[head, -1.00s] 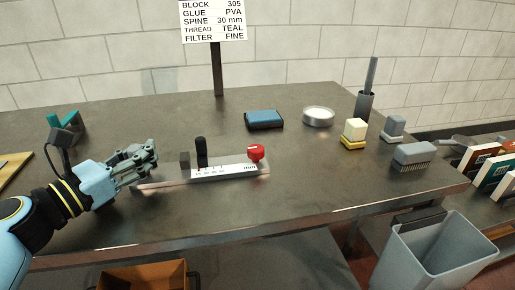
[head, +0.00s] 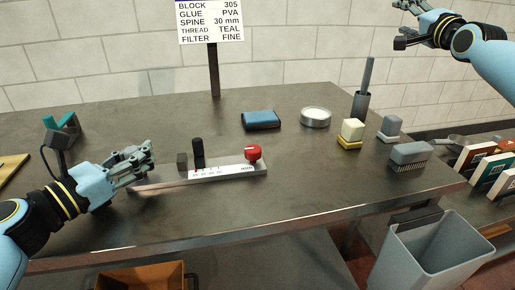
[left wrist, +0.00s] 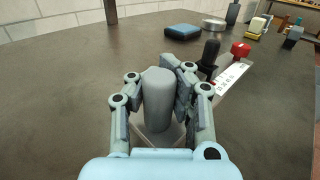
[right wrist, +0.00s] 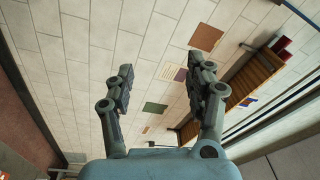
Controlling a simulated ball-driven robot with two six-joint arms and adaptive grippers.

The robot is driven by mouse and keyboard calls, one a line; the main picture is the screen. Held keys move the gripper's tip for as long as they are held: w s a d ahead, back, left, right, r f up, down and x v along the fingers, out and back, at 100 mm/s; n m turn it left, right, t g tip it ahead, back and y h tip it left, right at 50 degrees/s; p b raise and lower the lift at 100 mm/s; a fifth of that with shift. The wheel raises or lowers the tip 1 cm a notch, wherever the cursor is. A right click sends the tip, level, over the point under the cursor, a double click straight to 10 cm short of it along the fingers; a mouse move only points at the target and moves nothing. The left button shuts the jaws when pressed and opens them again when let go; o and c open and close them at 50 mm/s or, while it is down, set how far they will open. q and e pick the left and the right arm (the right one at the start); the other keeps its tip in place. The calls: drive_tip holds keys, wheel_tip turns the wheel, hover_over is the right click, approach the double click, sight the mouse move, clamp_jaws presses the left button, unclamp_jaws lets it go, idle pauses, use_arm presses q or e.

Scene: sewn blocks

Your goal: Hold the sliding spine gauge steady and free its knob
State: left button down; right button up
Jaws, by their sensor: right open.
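The sliding spine gauge (head: 225,173) lies on the bench, a long bar with a white scale, a dark block and an upright black post. Its red knob (head: 253,152) sits at the right end and also shows in the left wrist view (left wrist: 240,50). My left gripper (head: 148,160) is at the gauge's left end. In the left wrist view its fingers are shut on a grey upright handle (left wrist: 158,98), whose lower part is partly hidden. My right gripper (head: 405,25) is open and empty, raised at the upper right, away from the gauge.
A blue block (head: 261,120), a round metal tin (head: 315,117), a yellow-based block (head: 350,134) and a grey brush (head: 409,155) stand farther right. A sign (head: 211,22) stands behind. A grey bin (head: 430,250) is below the bench edge. The bench in front of the gauge is clear.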

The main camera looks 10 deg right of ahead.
drive_tip(key=s+a+f+m+g+y, duration=0.2)
drive_tip(key=s+a+m+y, duration=0.25)
drive_tip(key=a, duration=0.75)
drive_tip(key=s+a+f+m+g+y, duration=0.1)
drive_tip(key=s+a+f+m+y, duration=0.3)
drive_tip(key=a, duration=0.8)
drive_tip(key=m+g+y, duration=0.3)
drive_tip(key=m+g, duration=0.1)
drive_tip(key=g, duration=0.2)
approach(256, 149)
drive_tip(key=shift+r+v, duration=0.2)
drive_tip(key=shift+v, duration=1)
drive_tip(key=shift+w+a+f, duration=0.15)
drive_tip(key=shift+a+f, duration=0.05)
drive_tip(key=shift+a, duration=0.1)
drive_tip(key=x, duration=1.1)
drive_tip(key=shift+w+a+f, duration=0.1)
drive_tip(key=shift+f, duration=0.05)
clamp_jaws()
